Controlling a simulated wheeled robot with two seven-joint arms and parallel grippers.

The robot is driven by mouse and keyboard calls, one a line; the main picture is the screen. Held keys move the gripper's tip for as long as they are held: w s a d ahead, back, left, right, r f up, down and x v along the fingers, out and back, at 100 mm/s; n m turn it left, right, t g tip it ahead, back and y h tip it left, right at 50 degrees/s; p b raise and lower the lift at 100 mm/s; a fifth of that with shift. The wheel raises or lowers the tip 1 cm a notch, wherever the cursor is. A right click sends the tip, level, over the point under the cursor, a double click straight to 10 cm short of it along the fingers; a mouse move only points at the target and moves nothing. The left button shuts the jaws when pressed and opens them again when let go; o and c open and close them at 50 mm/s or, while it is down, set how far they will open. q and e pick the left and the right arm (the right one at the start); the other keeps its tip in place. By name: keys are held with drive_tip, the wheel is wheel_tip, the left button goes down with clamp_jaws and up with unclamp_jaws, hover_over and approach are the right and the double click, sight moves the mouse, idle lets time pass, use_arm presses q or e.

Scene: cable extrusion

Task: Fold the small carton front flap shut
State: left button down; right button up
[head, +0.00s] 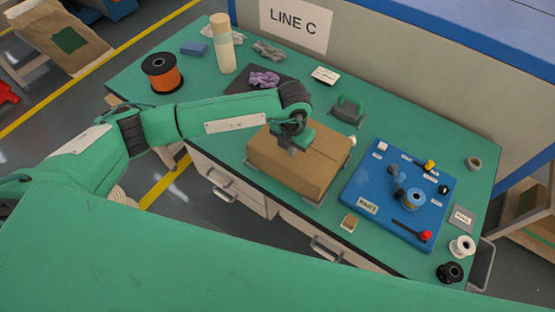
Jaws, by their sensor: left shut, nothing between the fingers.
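The small brown carton (315,168) sits on the green workbench near its front edge. Its top looks closed, with a line running across it. My left arm reaches in from the left, and my left gripper (292,150) is just over the carton's top at its left half. The left gripper is shut and empty; whether it touches the cardboard I cannot tell. The arm covers part of the carton's back left top, and the front flap's exact position is hard to make out. My right gripper is not in view.
A blue board (355,190) with small parts lies right of the carton. An orange spool (161,73) and a pale cylinder (222,45) stand at the back left. Black and white spools (450,272) stand at the right front.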

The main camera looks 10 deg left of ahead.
use_arm(q)
drive_tip(key=shift+s+a+f, duration=0.1)
drive_tip(key=shift+s+f, duration=0.15)
drive_tip(key=shift+f, duration=0.25)
drive_tip(key=shift+s+f, duration=0.2)
drive_tip(key=shift+f, duration=0.25)
drive_tip(key=shift+w+r, duration=0.1)
drive_tip(key=shift+r, duration=0.35)
wheel_tip(320, 180, up, 9)
drive_tip(key=p, duration=0.4)
drive_tip(key=shift+w+r+p, duration=0.2)
drive_tip(key=shift+w+p, duration=0.1)
drive_tip(key=shift+w, duration=0.1)
